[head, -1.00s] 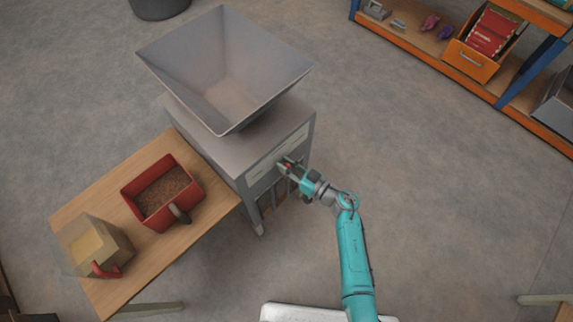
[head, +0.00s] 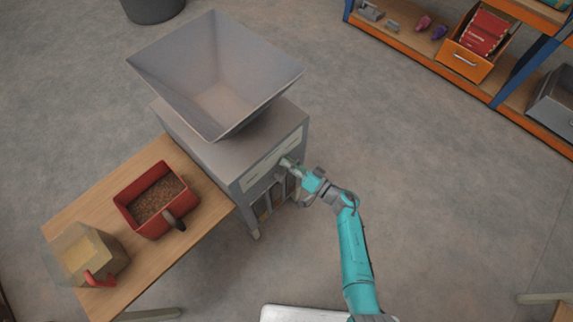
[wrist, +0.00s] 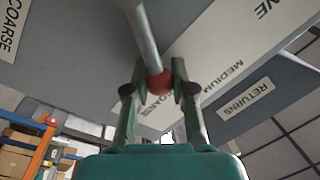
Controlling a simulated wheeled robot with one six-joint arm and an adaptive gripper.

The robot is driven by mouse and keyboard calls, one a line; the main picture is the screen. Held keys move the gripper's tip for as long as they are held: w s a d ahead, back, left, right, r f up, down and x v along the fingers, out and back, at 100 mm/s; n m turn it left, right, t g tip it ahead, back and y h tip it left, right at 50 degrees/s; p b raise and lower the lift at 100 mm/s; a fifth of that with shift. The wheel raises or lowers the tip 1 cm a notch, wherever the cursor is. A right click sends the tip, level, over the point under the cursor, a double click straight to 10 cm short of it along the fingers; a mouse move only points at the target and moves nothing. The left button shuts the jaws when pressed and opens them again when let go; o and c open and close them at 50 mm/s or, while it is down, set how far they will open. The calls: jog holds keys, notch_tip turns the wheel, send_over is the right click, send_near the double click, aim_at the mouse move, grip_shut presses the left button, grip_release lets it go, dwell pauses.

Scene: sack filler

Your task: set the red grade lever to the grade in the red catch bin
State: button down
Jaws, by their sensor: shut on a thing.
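The red grade lever's round knob (wrist: 160,83) sits between my gripper's fingertips in the wrist view, with its pale metal rod (wrist: 143,32) running up to the panel. My gripper (wrist: 159,88) is shut on the knob. In the head view my gripper (head: 288,163) is at the front of the grey filler machine (head: 225,158), hiding the knob. A label strip beside the rod reads MEDIUM, with part of COARSE and a cut-off word ending in NE. The red catch bin (head: 125,210) stands on the wooden table, holding brown granular material; its grade is hard to judge.
A plate reading RETURNS (wrist: 244,100) and another COARSE label (wrist: 10,28) show in the wrist view. A clear scoop-like container (head: 92,255) with a red handle shares the wooden table (head: 170,275). Shelving (head: 440,60) stands at upper right. Floor right of the machine is clear.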

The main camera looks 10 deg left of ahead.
jog(key=shift+w+d+f+m, duration=0.3)
jog(key=shift+w+m, duration=0.1)
jog(key=shift+m, duration=0.6)
jog(key=c, duration=0.9)
grip_release()
jog(key=shift+c, duration=0.2)
jog(key=v, duration=1.2)
jog(key=shift+f, duration=0.2)
jog(key=shift+s+t, duration=0.15)
jog(key=shift+t, duration=0.15)
